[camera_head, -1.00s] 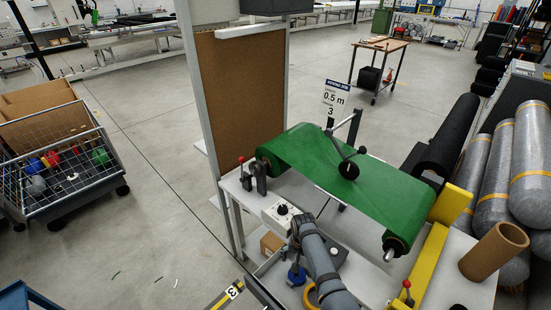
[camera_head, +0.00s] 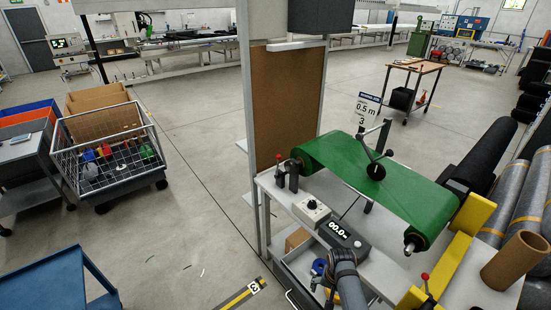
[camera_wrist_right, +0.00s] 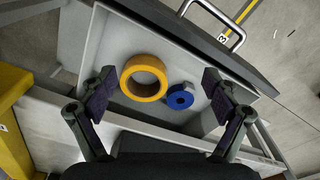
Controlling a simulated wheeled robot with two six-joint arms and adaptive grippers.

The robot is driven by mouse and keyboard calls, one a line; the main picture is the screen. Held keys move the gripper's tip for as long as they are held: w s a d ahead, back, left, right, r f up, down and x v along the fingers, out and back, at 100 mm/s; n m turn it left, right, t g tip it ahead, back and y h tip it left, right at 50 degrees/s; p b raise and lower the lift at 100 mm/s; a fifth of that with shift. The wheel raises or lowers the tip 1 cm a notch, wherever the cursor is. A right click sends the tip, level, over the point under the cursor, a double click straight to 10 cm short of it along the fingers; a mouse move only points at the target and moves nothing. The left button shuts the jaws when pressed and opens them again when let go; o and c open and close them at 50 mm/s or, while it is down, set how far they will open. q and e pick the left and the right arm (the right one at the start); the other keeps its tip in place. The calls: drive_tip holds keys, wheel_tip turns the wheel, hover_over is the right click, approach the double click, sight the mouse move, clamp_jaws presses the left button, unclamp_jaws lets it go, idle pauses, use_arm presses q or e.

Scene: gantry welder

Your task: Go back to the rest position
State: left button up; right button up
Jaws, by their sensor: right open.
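My right gripper (camera_head: 328,284) is low at the front of the white bench in the head view, over an open drawer (camera_head: 294,266). In the right wrist view its two fingers (camera_wrist_right: 158,78) are spread wide with nothing between them. Beneath them in the grey drawer (camera_wrist_right: 105,55) lie a yellow tape roll (camera_wrist_right: 144,78) and a small blue roll (camera_wrist_right: 180,97), both apart from the fingers. Part of the blue roll (camera_head: 319,267) also shows in the head view. My left gripper is not in view.
The bench carries a green belt sheet (camera_head: 385,185), a knob box (camera_head: 311,211), a display (camera_head: 344,235) and a cardboard tube (camera_head: 515,260). A wire cart (camera_head: 110,170) and blue table (camera_head: 55,283) stand left.

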drive_tip(key=s+d+r+n+t, duration=0.2)
drive_tip(key=s+d+r+n, duration=0.1)
drive_tip(key=s+r, duration=0.55)
drive_tip(key=s+d+r+n+t, duration=0.1)
drive_tip(key=s+d+r+n, duration=0.2)
drive_tip(key=s+r, duration=0.5)
drive_tip(key=s+d+f+g+b, duration=0.1)
drive_tip(key=s+f+b, duration=0.1)
drive_tip(key=f, duration=1.3)
drive_tip(key=s+d+f+b, duration=0.1)
drive_tip(key=d+f, duration=0.1)
drive_tip(key=f, duration=1.3)
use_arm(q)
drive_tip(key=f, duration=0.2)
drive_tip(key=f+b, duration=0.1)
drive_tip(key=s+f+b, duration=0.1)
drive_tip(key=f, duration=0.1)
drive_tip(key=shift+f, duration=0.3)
use_arm(e)
drive_tip(key=s+f+g, duration=0.1)
drive_tip(key=s+f, duration=1.7)
drive_tip(key=f, duration=0.1)
drive_tip(key=shift+s+d+m+h, duration=0.25)
drive_tip(key=shift+d+m+h, duration=0.05)
drive_tip(key=shift+d+m, duration=0.1)
